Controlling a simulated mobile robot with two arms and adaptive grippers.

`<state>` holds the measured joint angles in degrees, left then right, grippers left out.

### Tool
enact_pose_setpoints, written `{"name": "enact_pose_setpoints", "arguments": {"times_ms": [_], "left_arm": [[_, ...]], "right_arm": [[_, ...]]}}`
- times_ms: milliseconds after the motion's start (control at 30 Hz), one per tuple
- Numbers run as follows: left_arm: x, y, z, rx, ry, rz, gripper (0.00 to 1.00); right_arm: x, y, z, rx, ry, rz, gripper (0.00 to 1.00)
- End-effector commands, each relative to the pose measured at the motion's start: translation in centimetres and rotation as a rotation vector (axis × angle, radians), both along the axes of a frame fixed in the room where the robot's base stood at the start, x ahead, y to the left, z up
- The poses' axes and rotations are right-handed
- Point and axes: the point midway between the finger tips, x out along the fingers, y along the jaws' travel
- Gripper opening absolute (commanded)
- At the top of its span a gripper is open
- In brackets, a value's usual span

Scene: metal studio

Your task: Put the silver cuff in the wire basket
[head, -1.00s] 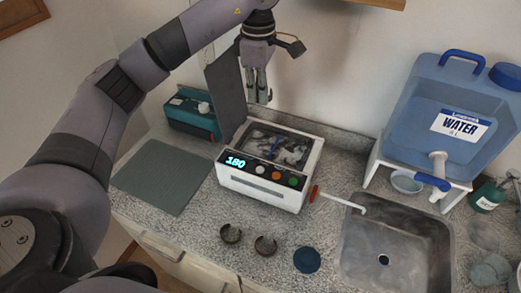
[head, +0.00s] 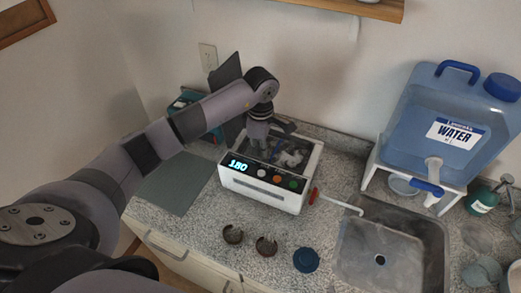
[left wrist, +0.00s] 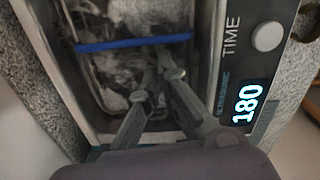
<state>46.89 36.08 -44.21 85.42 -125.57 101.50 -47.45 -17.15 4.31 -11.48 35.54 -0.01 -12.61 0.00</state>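Two small dark open cuffs lie on the counter in front of the cleaner in the head view, a left one (head: 232,234) and a right one (head: 266,246). I cannot tell which is the silver one. The white ultrasonic cleaner (head: 262,193) reads 180 and its tank is open. A blue bar (left wrist: 105,45), apparently the wire basket's handle, crosses the tank in the left wrist view; the basket itself is unclear. My left gripper (left wrist: 156,85) points down into the tank, fingers apart near the bar, with nothing visible between them. My right gripper is out of view.
A grey mat (head: 172,182) lies left of the cleaner. A blue round item (head: 306,259) lies right of the cuffs. The sink (head: 392,250) and blue water container (head: 440,120) stand to the right. A dark upright panel (head: 226,72) stands behind the cleaner.

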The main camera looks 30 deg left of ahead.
Motion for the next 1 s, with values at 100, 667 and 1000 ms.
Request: {"name": "enact_pose_setpoints", "arguments": {"times_ms": [100,667,1000], "left_arm": [[0.0,-0.1,-1.2,-0.001,0.001,0.001,0.00],[0.0,0.0,-1.9,0.000,-0.001,0.000,0.12],[0.0,0.0,-1.7,0.000,-0.001,0.000,0.13]], "right_arm": [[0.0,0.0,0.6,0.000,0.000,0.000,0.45],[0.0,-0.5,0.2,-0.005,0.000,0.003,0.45],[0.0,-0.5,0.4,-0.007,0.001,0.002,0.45]]}}
